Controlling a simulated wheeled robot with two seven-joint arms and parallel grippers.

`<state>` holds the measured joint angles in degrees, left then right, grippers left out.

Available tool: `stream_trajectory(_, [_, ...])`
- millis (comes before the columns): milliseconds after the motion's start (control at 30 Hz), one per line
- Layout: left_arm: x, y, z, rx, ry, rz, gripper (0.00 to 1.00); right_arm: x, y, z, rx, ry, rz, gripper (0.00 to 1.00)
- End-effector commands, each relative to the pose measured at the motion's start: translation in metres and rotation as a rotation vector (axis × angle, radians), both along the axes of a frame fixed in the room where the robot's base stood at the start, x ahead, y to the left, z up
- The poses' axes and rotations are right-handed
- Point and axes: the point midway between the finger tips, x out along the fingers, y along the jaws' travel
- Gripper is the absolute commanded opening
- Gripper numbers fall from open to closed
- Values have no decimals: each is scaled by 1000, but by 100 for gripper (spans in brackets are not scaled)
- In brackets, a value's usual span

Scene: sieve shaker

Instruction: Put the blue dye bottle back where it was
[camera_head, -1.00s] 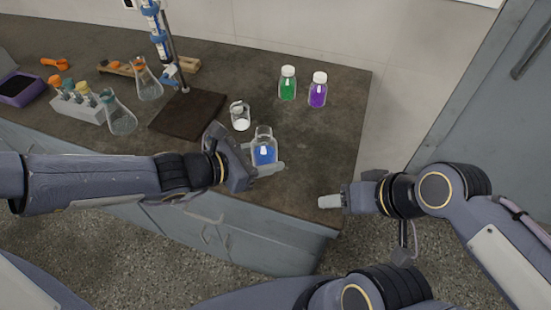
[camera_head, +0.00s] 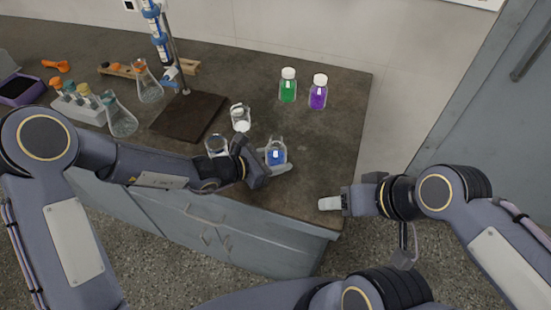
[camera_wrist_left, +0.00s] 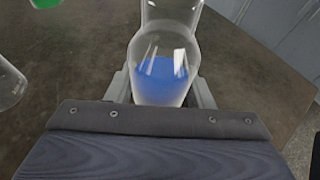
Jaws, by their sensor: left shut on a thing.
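The blue dye bottle (camera_head: 276,154), clear glass with blue liquid in its lower part, is near the front right of the dark worktop (camera_head: 330,150). My left gripper (camera_head: 276,166) is shut on it from the left, and the bottle looks about upright. In the left wrist view the bottle (camera_wrist_left: 162,80) stands between the two fingers, its top cut off by the frame edge. I cannot tell whether its base touches the worktop. My right gripper (camera_head: 332,203) is by the worktop's right front edge, holding nothing visible; its finger gap does not show.
A green bottle (camera_head: 288,86) and a purple bottle (camera_head: 318,92) stand behind. A jar of white powder (camera_head: 240,118) and a clear glass vessel (camera_head: 217,146) stand left of the blue bottle. A stand base (camera_head: 188,118) and flasks (camera_head: 121,120) are farther left.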

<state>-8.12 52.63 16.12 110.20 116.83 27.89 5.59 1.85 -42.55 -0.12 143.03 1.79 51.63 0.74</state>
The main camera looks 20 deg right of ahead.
Motion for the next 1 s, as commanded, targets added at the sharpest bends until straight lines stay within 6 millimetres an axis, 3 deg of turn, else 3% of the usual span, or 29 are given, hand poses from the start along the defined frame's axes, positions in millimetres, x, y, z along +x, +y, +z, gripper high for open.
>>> stream_trajectory(300, [0, 0, -4, -1, 0, 0, 19, 0, 0, -5, 0, 0, 0, 57])
stream_trajectory(333, [0, 0, -3, 0, 0, 0, 50, 0, 0, -4, 0, 0, 0, 57])
stream_trajectory(500, [0, 0, -2, 1, 0, 0, 69, 0, 0, -4, 0, 0, 0, 57])
stream_trajectory(867, [0, 1, 4, 0, 0, 1, 69, 0, 0, 3, 0, 0, 0, 57])
stream_trajectory(1000, [-5, 22, 11, 1, -3, 4, 69, 0, 0, 0, 0, 0, 0, 57])
